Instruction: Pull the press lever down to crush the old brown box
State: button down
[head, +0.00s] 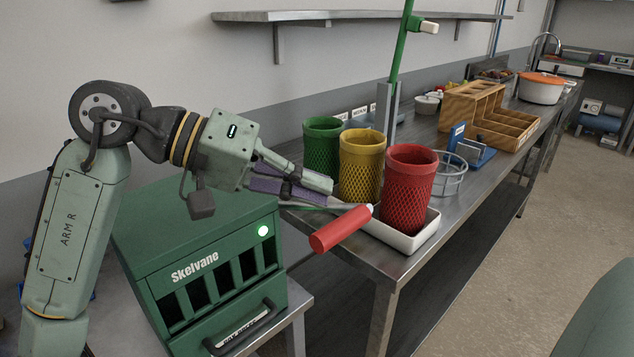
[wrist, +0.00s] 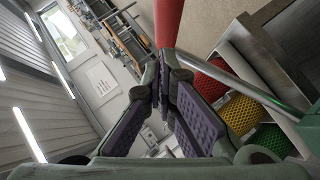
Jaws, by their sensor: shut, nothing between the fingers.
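The press (head: 200,262) is a green cabinet marked "Skelvane" at the lower left of the head view, with dark front slots and a lit green lamp (head: 263,231). Its lever ends in a red grip (head: 340,229), which points toward the lower left just right of the cabinet. My gripper (head: 328,193) is shut and empty, above and close to the grip. In the wrist view, the red grip (wrist: 168,22) lies just beyond my fingertips (wrist: 163,75); I cannot tell whether they touch. The old brown box is not visible; the dark slots do not show what is inside.
Green (head: 322,145), yellow (head: 361,165) and red (head: 410,188) mesh cups stand in a white tray (head: 403,241) behind the grip. A green post (head: 401,40) rises behind them. A wooden rack (head: 475,105) and white pot (head: 540,88) stand farther along the bench.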

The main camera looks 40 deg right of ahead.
aim_at(336, 220)
jog(key=shift+s+f, duration=0.45)
jog(key=shift+s, duration=0.1)
jog(key=shift+s+d+f+m+t+b, duration=0.1)
jog(key=shift+s+f+m+t+b, duration=0.2)
jog(key=shift+f, duration=0.35)
jog(key=shift+s+f+t+b, duration=0.1)
jog(key=shift+s+f+b, duration=0.15)
jog(key=shift+s+f, duration=0.35)
jog(key=shift+f, duration=0.1)
jog(key=shift+w, duration=0.1)
